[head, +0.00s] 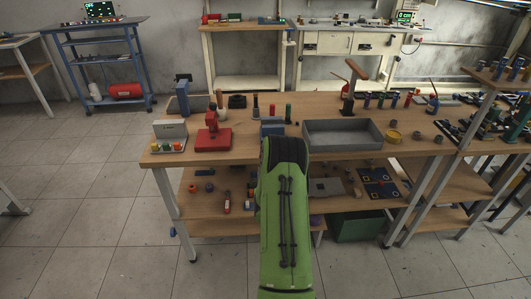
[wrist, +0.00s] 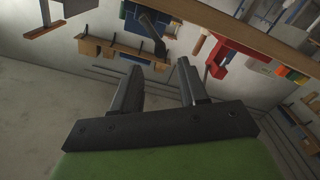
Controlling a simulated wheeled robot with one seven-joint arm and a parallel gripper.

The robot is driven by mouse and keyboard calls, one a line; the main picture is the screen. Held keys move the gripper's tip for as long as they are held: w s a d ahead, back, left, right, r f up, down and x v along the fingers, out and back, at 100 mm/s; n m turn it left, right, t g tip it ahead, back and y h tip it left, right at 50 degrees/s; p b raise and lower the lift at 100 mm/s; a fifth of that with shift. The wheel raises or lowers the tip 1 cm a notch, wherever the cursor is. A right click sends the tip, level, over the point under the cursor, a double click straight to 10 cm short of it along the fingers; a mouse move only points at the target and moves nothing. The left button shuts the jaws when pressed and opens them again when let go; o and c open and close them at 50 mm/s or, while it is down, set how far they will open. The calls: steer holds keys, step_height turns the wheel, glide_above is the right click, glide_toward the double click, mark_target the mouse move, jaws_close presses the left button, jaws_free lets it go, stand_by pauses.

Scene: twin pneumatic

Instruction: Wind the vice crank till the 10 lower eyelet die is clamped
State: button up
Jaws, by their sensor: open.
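My gripper (wrist: 157,75) is open and empty in the wrist view, its two dark fingers apart. In the head view my green arm reaches to the front edge of the workbench (head: 342,160) and hides the gripper. A blue block-like fixture (head: 272,124), perhaps the vice, stands on the bench just behind the arm's end, partly hidden. A blue upright device (head: 183,87) stands at the bench's back left. I cannot make out the crank or tell which small part is the 10 lower eyelet die.
A red press-like tool (head: 212,135) and a block with coloured buttons (head: 169,137) stand on the left. A grey tray (head: 343,146) lies right of the arm. Several small cylinders stand along the back. A lower shelf (head: 215,228) holds parts. The floor in front is clear.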

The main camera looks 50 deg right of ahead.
steer(key=p+x, duration=0.1)
steer(key=x, duration=0.9)
steer(key=shift+w+d+p, duration=0.1)
steer(key=shift+w+p, duration=0.05)
steer(key=shift+p, duration=0.25)
steer(key=shift+c, duration=0.3)
jaws_close()
